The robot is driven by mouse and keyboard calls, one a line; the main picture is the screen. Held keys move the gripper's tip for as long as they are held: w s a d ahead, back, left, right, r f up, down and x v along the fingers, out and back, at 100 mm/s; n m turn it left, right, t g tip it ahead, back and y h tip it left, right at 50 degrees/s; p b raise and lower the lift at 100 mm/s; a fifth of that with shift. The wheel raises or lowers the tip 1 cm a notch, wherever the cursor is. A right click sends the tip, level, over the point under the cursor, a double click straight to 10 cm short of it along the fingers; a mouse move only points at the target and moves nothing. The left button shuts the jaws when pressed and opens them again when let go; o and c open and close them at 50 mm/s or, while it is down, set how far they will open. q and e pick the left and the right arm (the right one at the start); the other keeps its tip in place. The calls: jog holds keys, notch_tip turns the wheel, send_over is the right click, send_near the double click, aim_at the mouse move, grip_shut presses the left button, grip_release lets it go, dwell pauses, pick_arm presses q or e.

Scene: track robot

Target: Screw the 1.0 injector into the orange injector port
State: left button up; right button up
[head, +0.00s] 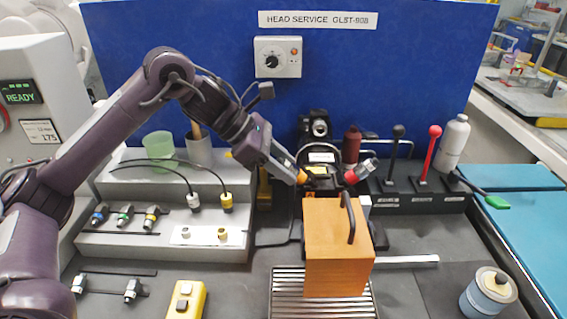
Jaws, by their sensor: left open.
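My left gripper (285,168) reaches in from the left and is open at the dark engine head (321,172). Its tips are close to a small orange piece, which looks like the orange injector port (302,178). The gripper covers this spot, so I cannot tell whether an injector sits there or between the fingers. A red port (350,177) with a silver piece stands on the right of the head. Injectors with blue (99,214), green (125,213) and yellow (152,214) parts lie on the left rack; their size marks are too small to read. My right gripper is not in view.
An orange box (332,262) with a dark handle stands in front of the head, by a metal grate (283,300). Levers (434,150) and a white bottle (454,143) are at the right. A stepped grey rack (105,246) fills the left. A round canister (488,291) stands front right.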

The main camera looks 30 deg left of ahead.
pick_arm(q)
jog(key=shift+r+n+p, duration=0.15)
jog(key=shift+n+p, duration=0.45)
jog(key=shift+n, duration=0.4)
jog(key=n+p, duration=0.2)
jog(key=n, duration=0.2)
jog(key=shift+n, duration=0.3)
jog(key=n+p, duration=0.2)
jog(key=n, duration=0.2)
jog(key=shift+n, duration=0.7)
